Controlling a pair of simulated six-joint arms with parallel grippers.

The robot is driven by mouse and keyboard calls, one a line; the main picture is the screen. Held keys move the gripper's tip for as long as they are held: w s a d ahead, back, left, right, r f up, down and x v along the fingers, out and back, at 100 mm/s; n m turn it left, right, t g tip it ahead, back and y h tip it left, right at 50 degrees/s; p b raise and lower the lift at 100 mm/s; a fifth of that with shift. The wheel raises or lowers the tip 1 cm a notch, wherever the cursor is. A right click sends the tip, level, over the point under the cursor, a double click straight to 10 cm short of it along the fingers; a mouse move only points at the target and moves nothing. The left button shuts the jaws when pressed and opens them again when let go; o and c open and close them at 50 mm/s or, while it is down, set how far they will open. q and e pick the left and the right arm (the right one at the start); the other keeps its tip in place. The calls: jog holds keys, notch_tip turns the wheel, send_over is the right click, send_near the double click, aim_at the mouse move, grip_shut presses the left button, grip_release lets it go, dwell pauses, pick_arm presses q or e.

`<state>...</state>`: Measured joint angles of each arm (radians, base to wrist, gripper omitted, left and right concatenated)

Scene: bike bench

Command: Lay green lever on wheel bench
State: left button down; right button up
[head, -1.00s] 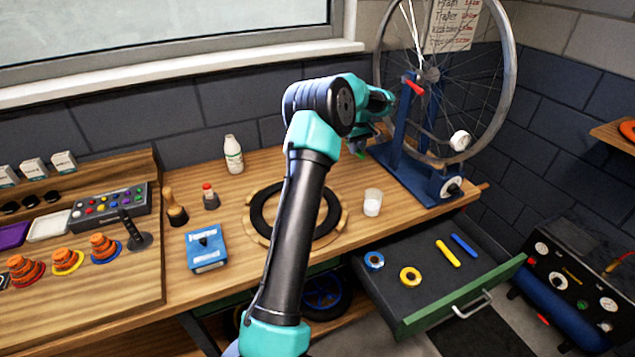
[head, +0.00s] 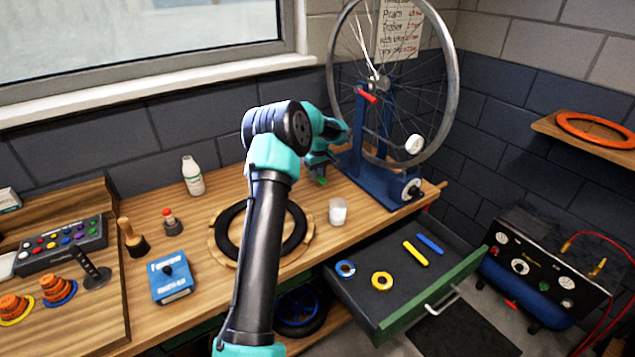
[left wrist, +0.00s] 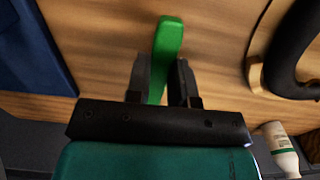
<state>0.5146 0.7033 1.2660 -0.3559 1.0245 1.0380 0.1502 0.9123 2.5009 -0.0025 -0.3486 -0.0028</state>
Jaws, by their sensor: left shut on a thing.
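The green lever (left wrist: 167,42) is between the two fingers of my left gripper (left wrist: 162,75) in the left wrist view, and its wider end sticks out past the fingertips. My left gripper is shut on it. In the head view the gripper (head: 319,172) is over the wheel bench (head: 300,215), left of the blue wheel stand, with only a bit of green showing at its tip. The wooden top lies behind the lever in the wrist view; I cannot tell whether the lever touches it. My right gripper is not in view.
The blue wheel stand (head: 376,185) with the wheel stands just right of the gripper. A white cup (head: 338,212), a black tyre on a wooden ring (head: 222,243) and a white bottle (head: 193,176) are nearby. An open drawer (head: 395,300) juts out in front with tools in it.

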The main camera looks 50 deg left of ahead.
aim_at(318, 187)
pick_arm(q)
jog(key=shift+f, duration=1.85)
jog(key=shift+f, duration=0.15)
jog(key=c, duration=1)
grip_release()
notch_tip(318, 187, up, 12)
jog(key=shift+r, duration=0.15)
